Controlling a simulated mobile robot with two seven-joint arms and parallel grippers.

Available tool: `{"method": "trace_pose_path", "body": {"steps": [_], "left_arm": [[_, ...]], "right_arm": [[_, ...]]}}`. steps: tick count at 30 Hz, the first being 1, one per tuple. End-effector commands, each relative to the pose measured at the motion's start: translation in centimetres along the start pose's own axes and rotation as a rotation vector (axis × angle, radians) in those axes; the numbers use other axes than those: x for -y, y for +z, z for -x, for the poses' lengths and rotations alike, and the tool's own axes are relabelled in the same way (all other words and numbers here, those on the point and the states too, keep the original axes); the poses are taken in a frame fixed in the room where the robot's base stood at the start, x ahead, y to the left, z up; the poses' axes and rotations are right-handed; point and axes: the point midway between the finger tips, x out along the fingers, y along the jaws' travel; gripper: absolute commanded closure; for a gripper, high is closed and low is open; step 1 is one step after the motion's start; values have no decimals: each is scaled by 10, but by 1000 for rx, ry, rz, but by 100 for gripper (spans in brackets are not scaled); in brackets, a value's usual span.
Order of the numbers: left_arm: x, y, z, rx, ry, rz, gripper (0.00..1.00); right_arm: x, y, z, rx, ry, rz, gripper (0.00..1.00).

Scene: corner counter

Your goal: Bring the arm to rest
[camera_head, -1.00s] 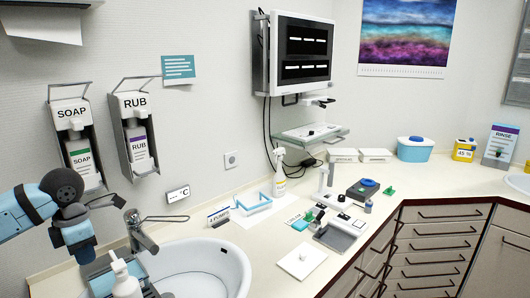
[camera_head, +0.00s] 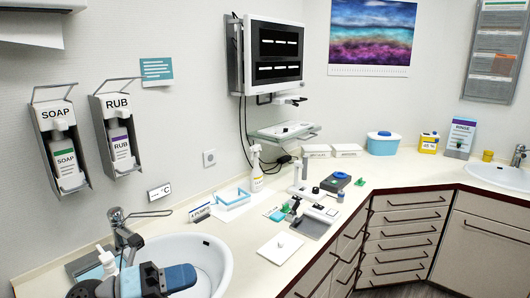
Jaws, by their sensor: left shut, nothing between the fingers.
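My left arm (camera_head: 132,282) is low at the bottom left of the head view, in front of the washbasin (camera_head: 215,262). My left gripper (camera_head: 155,281) shows there only in part, among blue and grey links and cut off by the bottom edge. It is shut, with nothing seen in it. The tap (camera_head: 122,228) stands just behind the arm, and a white pump bottle (camera_head: 107,262) is close beside it. I cannot tell whether the arm touches either one. My right gripper is not in view.
The counter holds a blue frame (camera_head: 233,199), a spray bottle (camera_head: 257,170), a white pad (camera_head: 280,248) and small instruments (camera_head: 318,219). Soap (camera_head: 61,150) and rub (camera_head: 116,135) dispensers hang on the wall.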

Motion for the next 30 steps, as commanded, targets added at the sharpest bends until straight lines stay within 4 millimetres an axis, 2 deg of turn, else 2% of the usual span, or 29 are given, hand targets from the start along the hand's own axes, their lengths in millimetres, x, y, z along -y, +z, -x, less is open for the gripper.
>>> {"method": "trace_pose_path", "body": {"steps": [2,5,8,11,14,15,18,24,30], "left_arm": [[8,6,0,227,-89,179,100],[3,18,17,519,-148,414,100],[-18,20,46,805,-153,666,100],[-50,4,82,1082,-104,931,100],[-85,-32,119,1337,-2,1196,100],[-95,-50,131,1422,48,1292,100],[-113,-93,156,1585,173,1487,100],[-124,-162,183,1770,387,1742,100],[-120,-216,198,1873,572,1919,100]], "right_arm": [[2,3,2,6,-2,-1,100],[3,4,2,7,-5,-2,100],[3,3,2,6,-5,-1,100],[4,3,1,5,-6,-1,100],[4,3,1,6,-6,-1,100],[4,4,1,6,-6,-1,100],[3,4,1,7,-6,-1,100],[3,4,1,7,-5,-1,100],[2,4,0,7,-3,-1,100]]}}
